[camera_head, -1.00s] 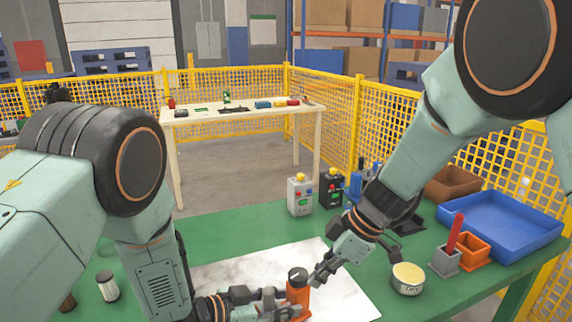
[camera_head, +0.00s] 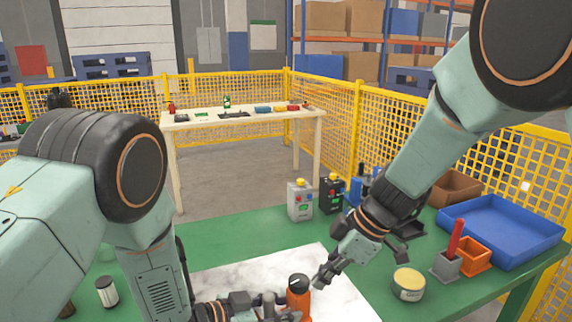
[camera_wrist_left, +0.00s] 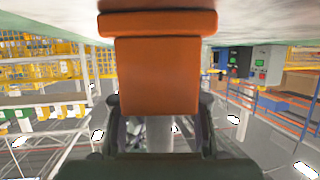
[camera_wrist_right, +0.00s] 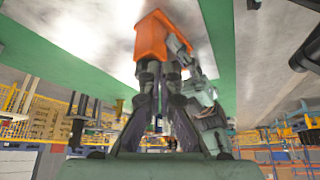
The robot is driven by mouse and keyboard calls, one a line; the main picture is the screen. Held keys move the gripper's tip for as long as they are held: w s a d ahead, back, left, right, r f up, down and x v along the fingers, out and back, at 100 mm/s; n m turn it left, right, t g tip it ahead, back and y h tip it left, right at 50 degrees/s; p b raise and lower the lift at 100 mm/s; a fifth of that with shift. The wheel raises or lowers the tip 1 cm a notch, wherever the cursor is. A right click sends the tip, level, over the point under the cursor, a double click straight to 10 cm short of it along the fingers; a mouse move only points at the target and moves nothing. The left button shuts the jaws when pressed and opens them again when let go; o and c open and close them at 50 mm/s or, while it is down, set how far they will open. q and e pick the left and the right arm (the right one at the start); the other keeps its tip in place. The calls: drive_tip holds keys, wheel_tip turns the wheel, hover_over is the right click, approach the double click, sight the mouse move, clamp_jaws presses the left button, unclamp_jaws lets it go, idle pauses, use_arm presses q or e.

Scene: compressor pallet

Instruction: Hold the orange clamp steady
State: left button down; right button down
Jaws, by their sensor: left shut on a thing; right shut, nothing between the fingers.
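The orange clamp (camera_head: 298,302), with a dark top, stands upright on the pale sheet at the lower middle of the head view. My left gripper (camera_head: 284,313) is shut on it from the left, low and partly cut off by the frame edge. In the left wrist view the orange body (camera_wrist_left: 157,80) fills the space between the two fingers. My right gripper (camera_head: 318,286) is shut and empty, close to the right of the clamp. In the right wrist view its fingertips (camera_wrist_right: 163,72) are near the orange body (camera_wrist_right: 152,36); I cannot tell whether they touch.
A yellow-topped can (camera_head: 408,284), a grey holder (camera_head: 446,266), an orange bin (camera_head: 474,255) and a blue tray (camera_head: 503,222) stand right on the green table (camera_head: 240,235). Control boxes (camera_head: 300,200) stand behind. A white cylinder (camera_head: 107,291) is at left.

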wheel_tip(320, 180, up, 4)
drive_tip(key=shift+r, duration=0.25)
drive_tip(key=w+f, duration=0.3)
drive_tip(key=f, duration=0.3)
idle(0.9)
drive_tip(key=shift+d, duration=0.1)
drive_tip(key=shift+a, duration=0.25)
idle(0.6)
drive_tip(key=shift+s, duration=0.75)
